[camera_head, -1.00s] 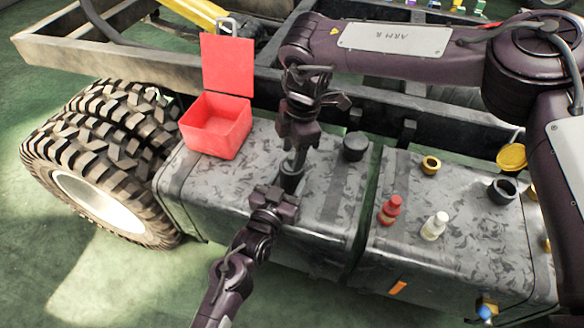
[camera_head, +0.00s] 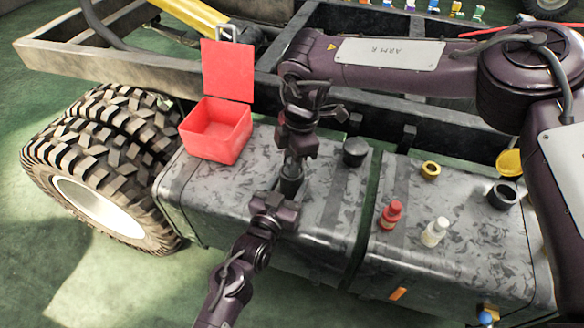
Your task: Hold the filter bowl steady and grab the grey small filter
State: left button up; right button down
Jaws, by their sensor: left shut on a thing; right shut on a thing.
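The dark filter bowl (camera_head: 291,186) stands upright on the left grey tank (camera_head: 330,222). My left gripper (camera_head: 281,200) reaches in from below and is shut on the bowl from its near side. My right gripper (camera_head: 294,153) comes down from above and is shut on the small grey filter (camera_head: 292,167). Only a short grey piece of the filter shows between the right jaws and the bowl. Its lower end is hidden at the bowl's mouth, so I cannot tell how deep it sits.
An open red box (camera_head: 217,140) stands at the tank's left end. A black cap (camera_head: 355,151) is right of my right gripper. On the right tank are a red bottle (camera_head: 391,214), a white bottle (camera_head: 434,232), a yellow ring (camera_head: 430,170) and a black ring (camera_head: 502,195).

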notch_tip(320, 180, up, 10)
pick_arm(q)
jog(key=o, duration=1.2)
